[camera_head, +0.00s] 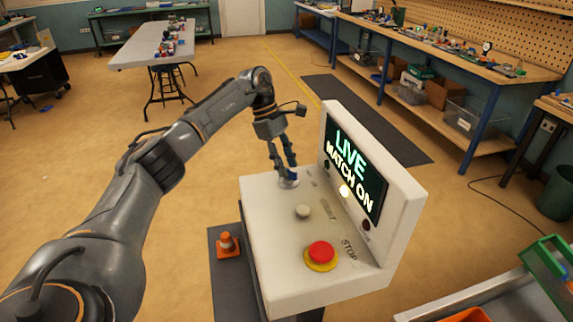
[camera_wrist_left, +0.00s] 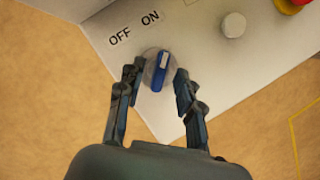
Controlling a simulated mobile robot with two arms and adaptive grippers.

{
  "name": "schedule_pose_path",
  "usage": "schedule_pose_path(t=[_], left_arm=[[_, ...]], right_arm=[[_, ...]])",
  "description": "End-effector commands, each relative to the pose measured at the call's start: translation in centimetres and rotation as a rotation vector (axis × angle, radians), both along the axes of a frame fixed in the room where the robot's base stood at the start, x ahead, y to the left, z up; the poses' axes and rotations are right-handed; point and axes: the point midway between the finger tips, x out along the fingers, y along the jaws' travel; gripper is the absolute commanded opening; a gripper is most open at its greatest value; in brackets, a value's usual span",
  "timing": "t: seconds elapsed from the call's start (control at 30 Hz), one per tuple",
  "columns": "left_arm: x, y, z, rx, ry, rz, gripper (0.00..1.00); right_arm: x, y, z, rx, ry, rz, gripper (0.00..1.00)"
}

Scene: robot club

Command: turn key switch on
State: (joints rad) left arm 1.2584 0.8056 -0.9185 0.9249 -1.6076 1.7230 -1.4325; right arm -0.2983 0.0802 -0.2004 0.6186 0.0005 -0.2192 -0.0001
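The key switch (camera_wrist_left: 158,76) is a round grey disc with a blue handle, near a corner of the white console (camera_head: 262,215). A white mark is at the handle's upper end, which points up and slightly right in the left wrist view, more toward the ON label than the OFF label. My left gripper (camera_wrist_left: 157,82) is open, with one finger on each side of the switch and gaps visible beside the handle. In the head view my left gripper (camera_head: 285,175) is low over the console's far left corner and largely hides the switch. My right gripper is out of view.
The console's screen (camera_head: 354,166) reads "LIVE MATCH ON", with a lit lamp (camera_head: 344,191) below it. A grey-white button (camera_head: 303,211) and a red stop button (camera_head: 321,252) are nearer. An orange cone (camera_head: 227,245) stands left of the console. Open floor lies beyond.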

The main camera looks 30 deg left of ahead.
Motion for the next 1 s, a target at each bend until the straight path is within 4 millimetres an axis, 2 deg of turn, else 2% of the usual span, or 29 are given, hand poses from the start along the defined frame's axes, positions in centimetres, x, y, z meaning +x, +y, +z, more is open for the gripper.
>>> schedule_pose_path(t=[0.3,0.5,0.7,1.0], left_arm=[[-0.1,2.5,6.2,-0.001,-0.006,0.002,0.36],[-0.2,3.8,9.2,-0.001,-0.004,0.002,0.36],[-0.2,4.3,10.3,0.0,-0.002,0.001,0.36],[-0.3,4.3,10.4,0.0,-0.001,-0.001,0.36]], right_arm=[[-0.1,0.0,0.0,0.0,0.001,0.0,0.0],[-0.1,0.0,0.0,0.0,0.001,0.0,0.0],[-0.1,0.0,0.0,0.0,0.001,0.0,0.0],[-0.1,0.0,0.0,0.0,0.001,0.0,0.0]])
